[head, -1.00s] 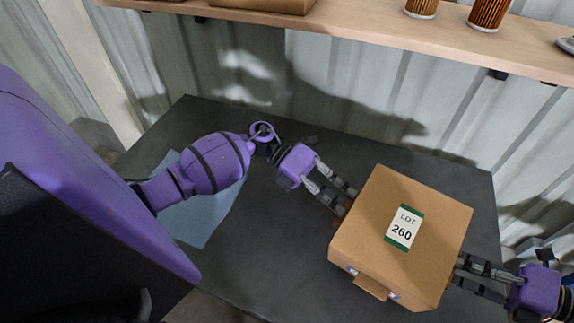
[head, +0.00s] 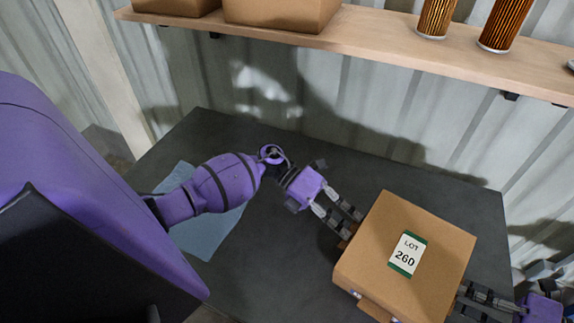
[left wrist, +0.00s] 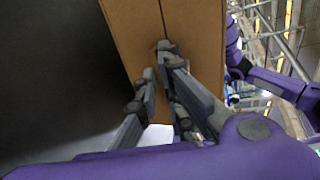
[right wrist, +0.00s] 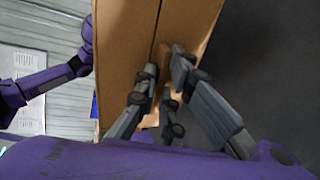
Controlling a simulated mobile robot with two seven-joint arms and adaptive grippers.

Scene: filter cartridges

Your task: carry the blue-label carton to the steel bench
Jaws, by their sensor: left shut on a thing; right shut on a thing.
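A brown carton (head: 440,256) is between my two grippers at the right of the head view. The label (head: 408,254) on its top is white with green bands and reads "LOT 260"; I see no blue on it. My left gripper (head: 350,226) is shut on the carton's left side, and the left wrist view shows its fingers (left wrist: 164,62) at the seam of the carton (left wrist: 192,35). My right gripper (head: 463,293) is shut on the opposite side; the right wrist view shows its fingers (right wrist: 163,72) against the carton (right wrist: 122,50). I cannot tell whether the carton touches the surface below.
A dark table (head: 285,235) lies under the carton, with a blue sheet (head: 222,228) at its left. A wooden shelf (head: 390,43) behind holds cartons (head: 285,12) and pleated filter cartridges (head: 503,25). A corrugated wall stands behind the table.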

